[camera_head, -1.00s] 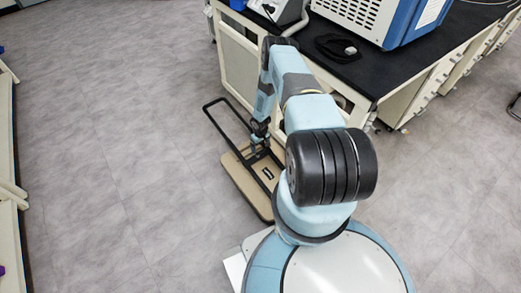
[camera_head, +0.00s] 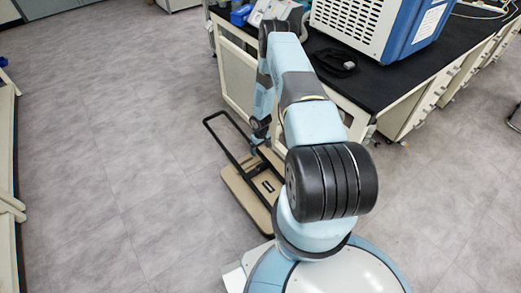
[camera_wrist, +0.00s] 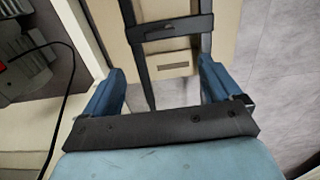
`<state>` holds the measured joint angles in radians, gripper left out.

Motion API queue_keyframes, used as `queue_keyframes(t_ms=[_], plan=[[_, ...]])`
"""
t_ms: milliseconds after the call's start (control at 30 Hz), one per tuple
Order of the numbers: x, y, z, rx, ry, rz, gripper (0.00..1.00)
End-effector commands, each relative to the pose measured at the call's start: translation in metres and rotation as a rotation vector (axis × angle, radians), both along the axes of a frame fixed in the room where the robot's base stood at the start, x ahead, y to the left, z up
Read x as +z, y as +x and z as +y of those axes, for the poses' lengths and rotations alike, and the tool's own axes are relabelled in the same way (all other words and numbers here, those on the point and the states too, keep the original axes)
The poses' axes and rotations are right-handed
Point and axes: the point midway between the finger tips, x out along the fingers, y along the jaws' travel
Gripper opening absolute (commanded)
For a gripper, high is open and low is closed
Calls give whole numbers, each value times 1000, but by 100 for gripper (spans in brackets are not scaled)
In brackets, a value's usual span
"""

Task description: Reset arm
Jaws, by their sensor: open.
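My arm reaches forward from my base and bends down beside the black-topped bench. My gripper (camera_wrist: 160,88) shows in the wrist view with its two blue fingers wide apart and nothing between them. Beyond the fingers in the wrist view is the dark frame of a flat cart (camera_wrist: 172,28). The cart also shows in the head view as a tan platform (camera_head: 240,190) with a black handle, standing on the floor. I cannot tell whether the gripper touches the cart.
The bench (camera_head: 385,85) stands close on the right of my arm, bearing a blue and white machine (camera_head: 375,25), a smaller device (camera_head: 275,10) and a black cable (camera_head: 335,62). A cream cabinet edge (camera_head: 8,200) lies at the far left. The grey floor (camera_head: 110,130) between is clear.

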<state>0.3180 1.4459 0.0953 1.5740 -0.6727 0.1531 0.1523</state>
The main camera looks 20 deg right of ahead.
Motion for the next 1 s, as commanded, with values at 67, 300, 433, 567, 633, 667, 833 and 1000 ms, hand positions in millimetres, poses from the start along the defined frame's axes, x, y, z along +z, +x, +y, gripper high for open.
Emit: queue_keyframes(t_ms=[67,300,433,567,633,667,833,1000], plan=[[0,0,0,0,0,0,92],[0,0,0,0,0,0,92],[7,4,-1,0,-4,-4,92],[37,18,-4,-1,-19,-16,92],[62,29,-6,-5,-31,-27,92],[74,34,-6,-6,-37,-31,92],[143,55,-9,-17,-69,-56,92],[211,69,-8,-28,-95,-81,92]])
